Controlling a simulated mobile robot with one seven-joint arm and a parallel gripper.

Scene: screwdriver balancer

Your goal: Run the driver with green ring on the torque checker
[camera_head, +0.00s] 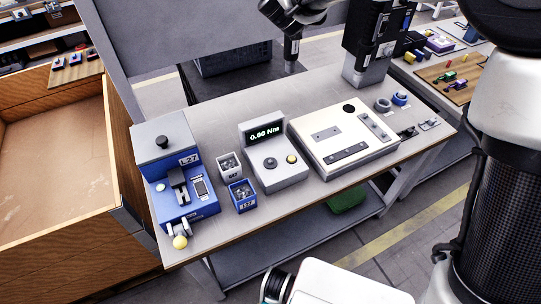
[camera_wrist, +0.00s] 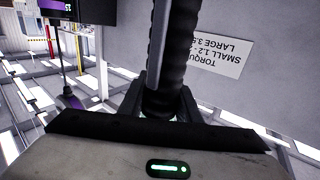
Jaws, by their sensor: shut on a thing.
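The torque checker (camera_head: 277,178) stands mid-table in the head view. It is a light grey box with a display reading 0.00 Nm, a dark round socket and a yellow knob. In the wrist view my gripper (camera_wrist: 162,104) is shut on a dark ribbed driver (camera_wrist: 172,50). A faint green tint shows between the fingers, but the ring itself is mostly hidden. In the head view my gripper (camera_head: 297,12) is at the top edge, behind and above the checker.
A blue screw feeder (camera_head: 180,185) and two small screw bins (camera_head: 242,195) stand left of the checker. A cream fixture (camera_head: 345,140) is on its right. Another driver with a purple ring (camera_wrist: 70,98) hangs at left in the wrist view. An upside-down torque sign (camera_wrist: 217,50) is on the panel.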

